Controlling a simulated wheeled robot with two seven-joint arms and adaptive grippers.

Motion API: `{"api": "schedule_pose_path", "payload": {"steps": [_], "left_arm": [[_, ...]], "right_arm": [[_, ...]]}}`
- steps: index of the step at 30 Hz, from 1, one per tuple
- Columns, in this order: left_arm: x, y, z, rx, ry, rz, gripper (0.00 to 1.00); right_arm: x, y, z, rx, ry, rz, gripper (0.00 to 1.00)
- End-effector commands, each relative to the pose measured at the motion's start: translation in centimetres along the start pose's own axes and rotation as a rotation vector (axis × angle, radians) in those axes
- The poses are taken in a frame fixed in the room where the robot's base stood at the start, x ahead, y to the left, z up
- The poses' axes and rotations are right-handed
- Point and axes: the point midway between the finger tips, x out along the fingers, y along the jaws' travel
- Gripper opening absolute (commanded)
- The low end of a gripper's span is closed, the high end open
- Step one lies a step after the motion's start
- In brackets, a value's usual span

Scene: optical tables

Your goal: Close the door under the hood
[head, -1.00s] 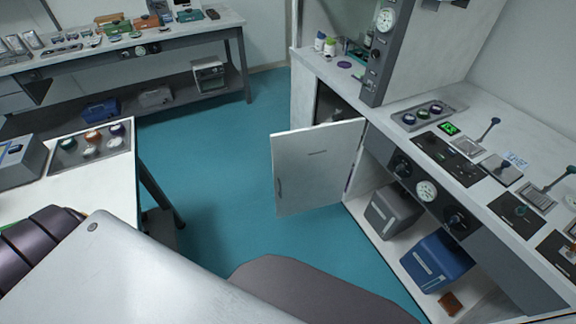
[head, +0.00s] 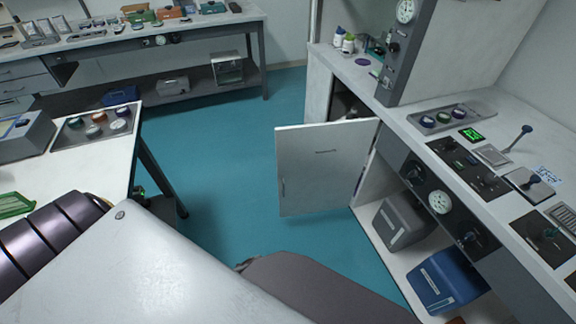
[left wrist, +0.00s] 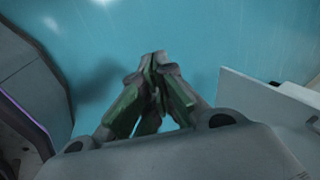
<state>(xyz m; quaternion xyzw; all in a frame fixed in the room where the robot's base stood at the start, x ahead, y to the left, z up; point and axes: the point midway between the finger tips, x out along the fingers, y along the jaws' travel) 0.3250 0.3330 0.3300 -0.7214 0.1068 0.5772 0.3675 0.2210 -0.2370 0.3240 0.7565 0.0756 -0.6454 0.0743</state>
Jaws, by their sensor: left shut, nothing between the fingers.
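The white cabinet door (head: 318,172) under the hood stands open in the head view. It swings out to the left of the cabinet opening, with a slim handle (head: 283,188) near its free left edge. Dark cabinet space (head: 345,102) shows behind it. My left gripper (left wrist: 155,58) shows in the left wrist view, its green-padded fingers shut with nothing between them, above teal floor. A white panel (left wrist: 262,105) lies to its right, apart from the fingers; I cannot tell whether it is the door. The head view does not show my left gripper. My right gripper is not in view.
The hood bench (head: 400,118) runs along the right, with grey and blue boxes (head: 440,282) on its lower shelf. A white table (head: 95,160) stands at the left, another bench (head: 190,28) at the back. Teal floor (head: 230,150) between them is clear.

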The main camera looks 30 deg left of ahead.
Motion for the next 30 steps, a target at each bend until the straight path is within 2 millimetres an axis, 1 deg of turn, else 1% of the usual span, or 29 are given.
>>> {"api": "schedule_pose_path", "payload": {"steps": [1, 5, 9, 14, 21, 23, 30], "left_arm": [[0.4, -1.1, -1.1, 0.022, 0.007, -0.031, 0.00], [0.2, -4.1, -3.7, 0.081, 0.013, -0.115, 0.00], [-0.6, -7.2, -6.5, 0.134, 0.020, -0.211, 0.00], [-2.0, -10.7, -9.6, 0.184, 0.027, -0.328, 0.00], [-5.2, -15.5, -13.8, 0.232, 0.039, -0.514, 0.00], [-6.2, -16.5, -14.8, 0.239, 0.042, -0.562, 0.00], [-10.9, -20.3, -18.3, 0.244, 0.058, -0.757, 0.00]], "right_arm": [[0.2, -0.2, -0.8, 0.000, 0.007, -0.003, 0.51], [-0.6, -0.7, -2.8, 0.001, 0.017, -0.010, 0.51], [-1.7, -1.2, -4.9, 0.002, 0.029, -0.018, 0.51], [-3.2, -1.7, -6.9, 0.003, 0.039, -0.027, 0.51], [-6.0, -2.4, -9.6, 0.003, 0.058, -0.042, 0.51], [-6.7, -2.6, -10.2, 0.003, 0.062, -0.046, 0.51], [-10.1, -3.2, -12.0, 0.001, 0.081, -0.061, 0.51]]}}
